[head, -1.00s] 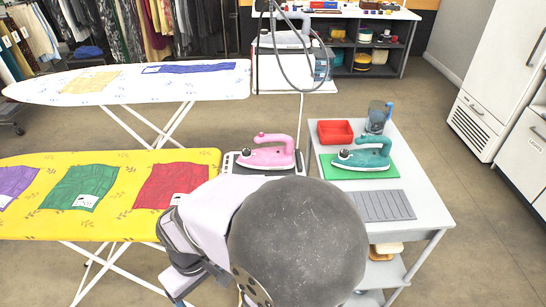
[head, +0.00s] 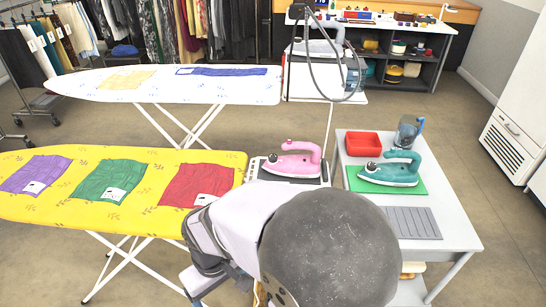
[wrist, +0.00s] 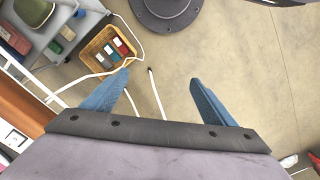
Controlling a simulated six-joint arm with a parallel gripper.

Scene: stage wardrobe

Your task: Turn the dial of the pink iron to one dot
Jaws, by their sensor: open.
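The pink iron (head: 294,161) stands on a rest at the right end of the yellow ironing board in the head view. Its dial shows small and dark near the left end of the iron; its setting is too small to read. My gripper (wrist: 158,88) shows in the wrist view with its two blue fingers apart and nothing between them. It points down over the floor. In the head view my arm covers the area in front of the iron, and the gripper itself is hidden.
A teal iron (head: 393,171) stands on a green mat on the white table (head: 455,232) to the right. The yellow board (head: 140,215) lies left. A basket (wrist: 110,50) is below, near a cable.

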